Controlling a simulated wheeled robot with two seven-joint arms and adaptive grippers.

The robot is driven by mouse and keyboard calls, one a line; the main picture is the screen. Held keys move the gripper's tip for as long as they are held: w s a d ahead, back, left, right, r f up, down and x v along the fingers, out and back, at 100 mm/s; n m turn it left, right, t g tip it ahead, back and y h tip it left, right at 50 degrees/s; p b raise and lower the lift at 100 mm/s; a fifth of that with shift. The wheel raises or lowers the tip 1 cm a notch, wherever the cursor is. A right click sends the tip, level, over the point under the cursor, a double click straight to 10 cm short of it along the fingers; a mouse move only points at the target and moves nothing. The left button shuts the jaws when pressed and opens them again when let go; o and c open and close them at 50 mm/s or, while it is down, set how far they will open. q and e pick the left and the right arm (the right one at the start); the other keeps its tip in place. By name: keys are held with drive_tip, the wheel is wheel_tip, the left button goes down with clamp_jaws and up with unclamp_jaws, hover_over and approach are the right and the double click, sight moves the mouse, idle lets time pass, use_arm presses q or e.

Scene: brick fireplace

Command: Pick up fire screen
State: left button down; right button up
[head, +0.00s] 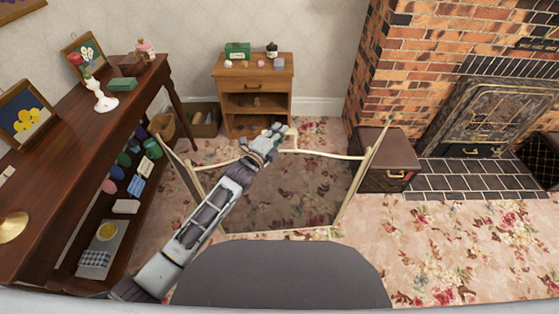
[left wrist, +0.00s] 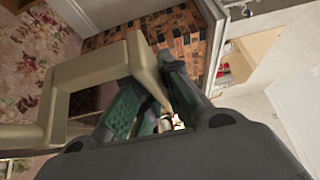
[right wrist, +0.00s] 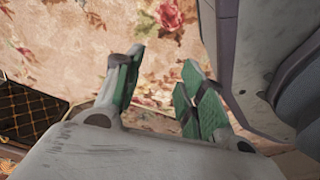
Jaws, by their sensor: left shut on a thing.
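The fire screen (head: 325,154) has a pale brass-coloured frame, see-through dark mesh and angled side panels. It stands in front of me over the carpet in the head view. My left gripper (head: 280,131) is at the middle of its top rail, shut on the handle there. In the left wrist view the beige handle (left wrist: 95,72) passes between the green-padded fingers of the left gripper (left wrist: 150,85). My right gripper (right wrist: 155,85) is open and empty above the floral carpet. It is not visible in the head view.
A dark wooden console (head: 75,130) with ornaments stands close on the left. A small wooden cabinet (head: 253,85) is behind the screen. A dark chest (head: 388,160) sits near the screen's right panel, beside the brick fireplace (head: 415,60). Carpet at the right front is clear.

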use_arm(q)
drive_tip(key=shift+r, duration=0.4)
drive_tip(key=shift+w+r, duration=0.1)
drive_tip(key=shift+r, duration=0.45)
wheel_tip(320, 180, up, 6)
drive_tip(key=shift+f+p, duration=0.1)
drive_tip(key=shift+p, duration=0.5)
drive_tip(key=shift+r, duration=1.45)
use_arm(e)
drive_tip(key=shift+s+d+f, duration=0.3)
drive_tip(key=shift+s+d, duration=0.2)
drive_tip(key=shift+s, duration=0.05)
drive_tip(key=shift+s+d+f, duration=0.3)
drive_tip(key=shift+s+d, duration=0.2)
drive_tip(key=shift+s+a, duration=0.2)
drive_tip(key=shift+s, duration=0.4)
